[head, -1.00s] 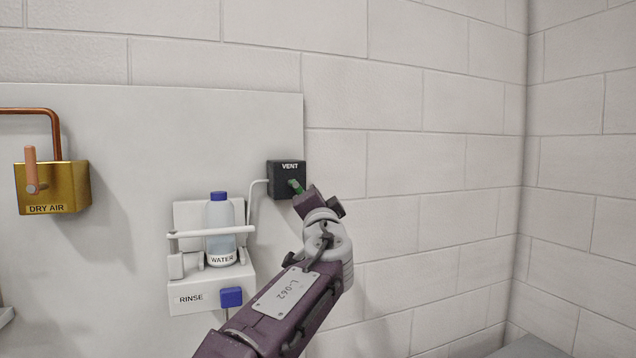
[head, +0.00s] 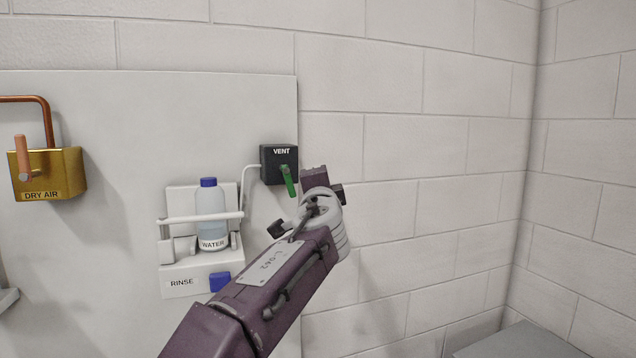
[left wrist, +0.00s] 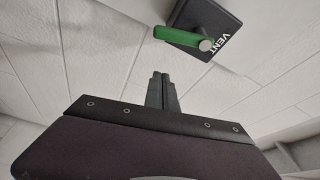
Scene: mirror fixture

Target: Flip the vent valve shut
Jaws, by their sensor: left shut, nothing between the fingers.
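The vent valve is a black box (head: 272,175) marked VENT, near the right edge of the pale panel in the head view. Its green lever (head: 288,180) slants downward and a little right from the box. In the left wrist view the box (left wrist: 192,14) is at the top, and the lever (left wrist: 178,37) points left from its round pivot. My left gripper (left wrist: 161,78) is shut and empty, with its fingertips a little apart from the lever. In the head view the gripper (head: 314,177) is just right of the lever, its fingertips hard to make out. My right gripper is not in view.
A water bottle (head: 211,213) stands in a white railed holder left of my arm, above a RINSE label and a blue block (head: 219,281). A brass DRY AIR valve (head: 60,175) is at far left. The brick wall right of the panel is bare.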

